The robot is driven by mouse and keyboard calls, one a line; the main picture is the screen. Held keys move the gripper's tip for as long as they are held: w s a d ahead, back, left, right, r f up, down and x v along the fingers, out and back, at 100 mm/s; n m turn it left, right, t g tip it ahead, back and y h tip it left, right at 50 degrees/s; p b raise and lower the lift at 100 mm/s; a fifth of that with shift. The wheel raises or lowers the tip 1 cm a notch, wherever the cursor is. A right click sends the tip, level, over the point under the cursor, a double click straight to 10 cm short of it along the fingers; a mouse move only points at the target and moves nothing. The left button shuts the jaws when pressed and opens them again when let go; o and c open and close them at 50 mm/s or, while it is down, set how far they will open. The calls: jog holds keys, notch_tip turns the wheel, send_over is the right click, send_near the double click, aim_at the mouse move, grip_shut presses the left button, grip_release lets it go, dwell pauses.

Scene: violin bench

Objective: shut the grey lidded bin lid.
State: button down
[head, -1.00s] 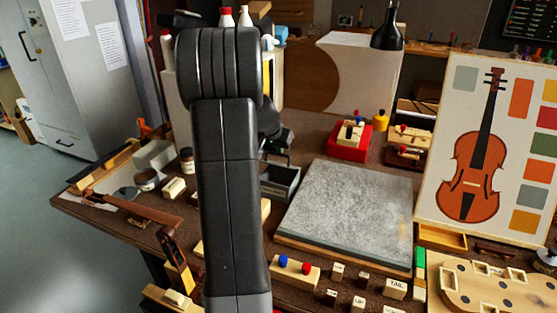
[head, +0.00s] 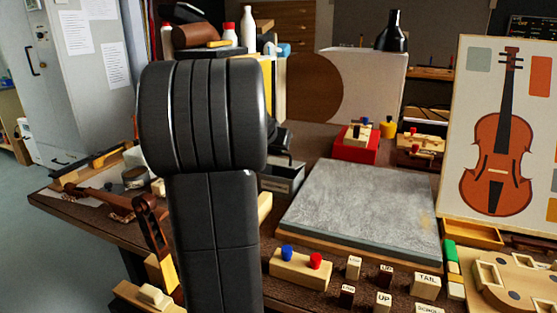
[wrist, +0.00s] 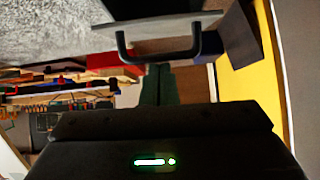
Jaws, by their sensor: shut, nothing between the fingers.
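The grey lidded bin (head: 284,178) stands on the bench left of the stone slab, partly hidden behind my arm in the head view. In the wrist view, a grey panel of it with a black bar handle (wrist: 168,50) shows at the top. How far the lid stands open is unclear. My gripper (wrist: 159,68) is shut and empty, its two dark fingers together, pointing at the handle. The fingertips appear close to the handle; whether they touch is unclear. In the head view my arm hides most of the gripper.
The stone slab (head: 360,208) lies right of the bin, with a red box (head: 357,150) behind it. A yellow panel (wrist: 247,85) is close on the right in the wrist view. Small labelled blocks and a wooden block with coloured knobs (head: 300,268) lie in front.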

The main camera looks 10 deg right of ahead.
aim_at(280, 163)
jog(key=shift+s+a+f+b, duration=0.35)
jog(key=shift+f+b, duration=0.3)
jog(key=shift+b, duration=0.55)
jog(key=shift+s+a+f+b, duration=0.2)
jog(key=shift+s+f+b, duration=0.45)
jog(key=shift+b, duration=0.75)
jog(key=shift+a+f, duration=0.1)
jog(key=shift+f, duration=0.1)
jog(key=r+p+v, duration=0.1)
jog(key=p+v, duration=0.3)
jog(key=v, duration=0.7)
jog(key=shift+r+t, duration=0.2)
jog(key=shift+t, duration=0.1)
jog(key=shift+w+d, duration=0.1)
jog(key=shift+d, duration=0.1)
